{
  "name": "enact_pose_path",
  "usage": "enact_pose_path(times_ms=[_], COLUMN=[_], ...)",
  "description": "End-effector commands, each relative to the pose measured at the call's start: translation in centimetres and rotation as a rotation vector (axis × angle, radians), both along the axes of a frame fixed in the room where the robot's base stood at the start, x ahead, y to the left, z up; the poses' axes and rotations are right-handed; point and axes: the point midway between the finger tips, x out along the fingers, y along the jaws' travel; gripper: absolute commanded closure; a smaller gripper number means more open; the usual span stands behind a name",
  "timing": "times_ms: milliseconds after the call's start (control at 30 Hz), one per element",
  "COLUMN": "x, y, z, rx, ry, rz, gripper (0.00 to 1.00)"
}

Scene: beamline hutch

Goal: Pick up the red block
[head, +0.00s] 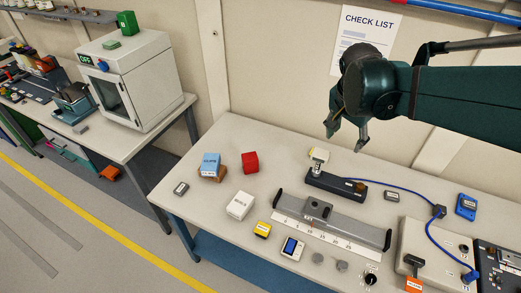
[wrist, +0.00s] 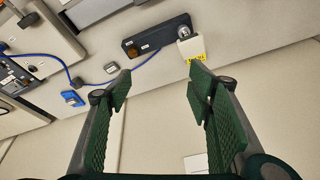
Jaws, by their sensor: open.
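The red block (head: 250,162) sits on the light table, toward its back left, in the head view. My gripper (head: 347,143) is above the back of the table, well to the right of the red block and higher than it. In the wrist view its two green-padded fingers (wrist: 158,82) are spread apart with nothing between them. The red block does not show in the wrist view.
A blue box (head: 210,165) and a brown piece stand left of the red block, with a white box (head: 240,205) in front. A black device (head: 335,186) with a blue cable and a ruler rail (head: 330,222) lie to the right.

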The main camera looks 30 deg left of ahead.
Motion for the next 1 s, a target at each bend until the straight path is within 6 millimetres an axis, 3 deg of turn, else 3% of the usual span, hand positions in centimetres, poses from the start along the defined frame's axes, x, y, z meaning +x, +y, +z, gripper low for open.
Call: enact_pose_path(times_ms=[500, 1000], x=[3.4, 4.3], y=[10.9, 21.9], z=[-4.8, -11.2], rx=[-0.023, -0.055], ry=[0.033, 0.038], rz=[-0.125, -0.255], gripper=[0.49, 0.49])
